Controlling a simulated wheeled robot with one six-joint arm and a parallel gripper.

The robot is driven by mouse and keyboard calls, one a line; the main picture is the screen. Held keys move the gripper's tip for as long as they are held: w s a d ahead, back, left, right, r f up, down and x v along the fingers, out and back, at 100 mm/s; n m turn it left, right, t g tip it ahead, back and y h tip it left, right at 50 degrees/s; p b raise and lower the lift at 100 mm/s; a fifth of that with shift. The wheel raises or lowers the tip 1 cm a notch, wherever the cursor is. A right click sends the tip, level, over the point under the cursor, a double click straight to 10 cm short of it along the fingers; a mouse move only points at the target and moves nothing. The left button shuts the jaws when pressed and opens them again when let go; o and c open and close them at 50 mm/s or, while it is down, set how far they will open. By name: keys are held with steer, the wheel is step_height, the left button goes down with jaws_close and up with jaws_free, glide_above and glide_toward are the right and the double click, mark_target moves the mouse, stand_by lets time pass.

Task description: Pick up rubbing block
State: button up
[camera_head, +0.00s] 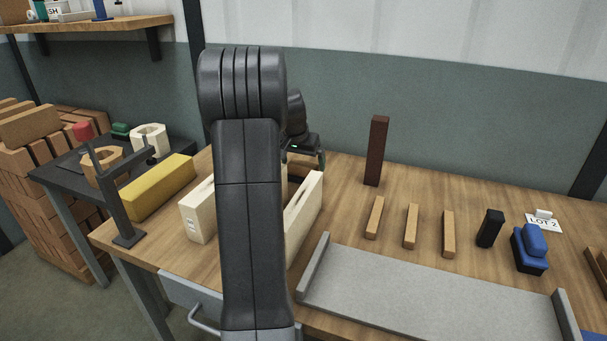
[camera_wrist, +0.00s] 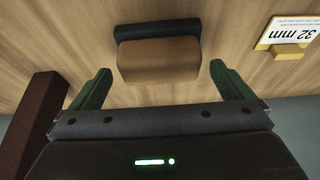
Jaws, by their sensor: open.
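A tan-brown block with a dark strip along one long side (camera_wrist: 158,60), which looks like the rubbing block, lies on the wooden bench in the wrist view. My gripper (camera_wrist: 160,74) is open above it. Its two green fingers stand apart on either side of the block's near end, with a gap at each side. In the head view my gripper (camera_head: 305,158) is at the back of the bench, mostly behind my own arm.
A tall dark brown post (camera_head: 376,150) stands close to my gripper, also in the wrist view (camera_wrist: 38,125). A "32 mm" card (camera_wrist: 288,35) is on the other side. Cream blocks (camera_head: 305,212), wooden strips (camera_head: 411,226), a grey tray (camera_head: 430,300) and a blue-and-black block (camera_head: 530,250) share the bench.

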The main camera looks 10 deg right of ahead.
mark_target(303, 163)
steer(key=x, duration=0.2)
steer(key=shift+w+d+f, duration=0.15)
steer(key=shift+f, duration=0.25)
steer(key=shift+c, duration=0.4)
steer(key=c, duration=1)
step_height(303, 163, up, 10)
steer(key=shift+r+p, duration=0.1)
steer(key=shift+p, duration=0.65)
